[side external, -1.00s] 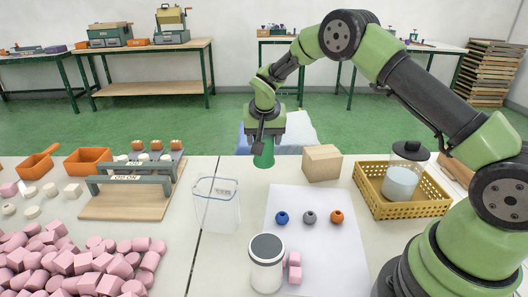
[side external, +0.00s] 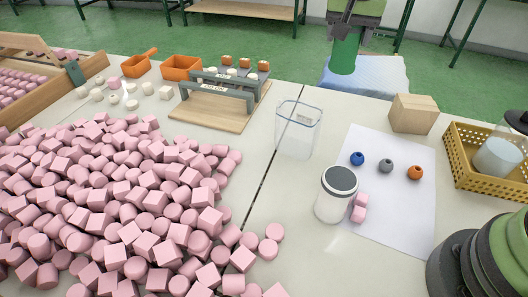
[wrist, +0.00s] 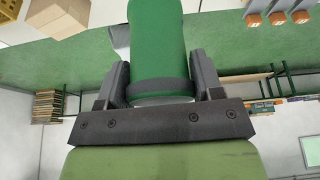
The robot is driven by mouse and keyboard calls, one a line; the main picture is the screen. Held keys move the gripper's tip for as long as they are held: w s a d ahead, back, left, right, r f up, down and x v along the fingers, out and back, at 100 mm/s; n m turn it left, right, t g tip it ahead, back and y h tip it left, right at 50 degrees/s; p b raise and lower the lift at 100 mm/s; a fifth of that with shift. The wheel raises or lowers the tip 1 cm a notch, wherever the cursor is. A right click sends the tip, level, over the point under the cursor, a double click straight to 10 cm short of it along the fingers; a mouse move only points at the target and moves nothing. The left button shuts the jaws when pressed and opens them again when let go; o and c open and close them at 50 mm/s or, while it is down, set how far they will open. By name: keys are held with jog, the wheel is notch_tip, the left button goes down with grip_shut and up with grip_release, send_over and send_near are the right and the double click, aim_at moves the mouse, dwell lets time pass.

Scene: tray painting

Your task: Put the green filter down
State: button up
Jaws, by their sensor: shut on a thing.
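The green filter (side external: 344,52) is a plain green cylinder. My gripper (side external: 352,20) is shut on it and holds it upright in the air, near the top of the side view. There its lower end shows against the light blue cloth-like surface beyond the table's back edge, clear of the tabletop. In the wrist view, the green filter (wrist: 157,35) sits between the two dark fingers of my gripper (wrist: 158,72), with a dark band around it near the fingers. The top of my gripper is cut off in the side view.
A clear bin (side external: 297,130) and wooden block (side external: 412,113) stand near the back edge. White paper (side external: 400,215) bears blue, grey and orange balls. A lidded jar (side external: 337,195) stands beside pink pieces. A yellow basket (side external: 460,165) is right; a pink heap (side external: 110,200) fills the left.

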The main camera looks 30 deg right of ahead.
jog(key=s+a+n, duration=0.1)
jog(key=s+a, duration=0.5)
jog(key=a, duration=0.6)
jog(key=s+a+n, duration=0.1)
jog(key=s+a, duration=0.5)
jog(key=a, duration=0.6)
jog(key=shift+y, duration=0.3)
jog(key=shift+w+a+f, duration=0.1)
jog(key=shift+w+f, duration=0.1)
jog(key=shift+f, duration=3.55)
jog(key=shift+w+f, duration=0.15)
jog(key=shift+f, duration=3.6)
jog(key=shift+f, duration=0.15)
jog(key=o, duration=1)
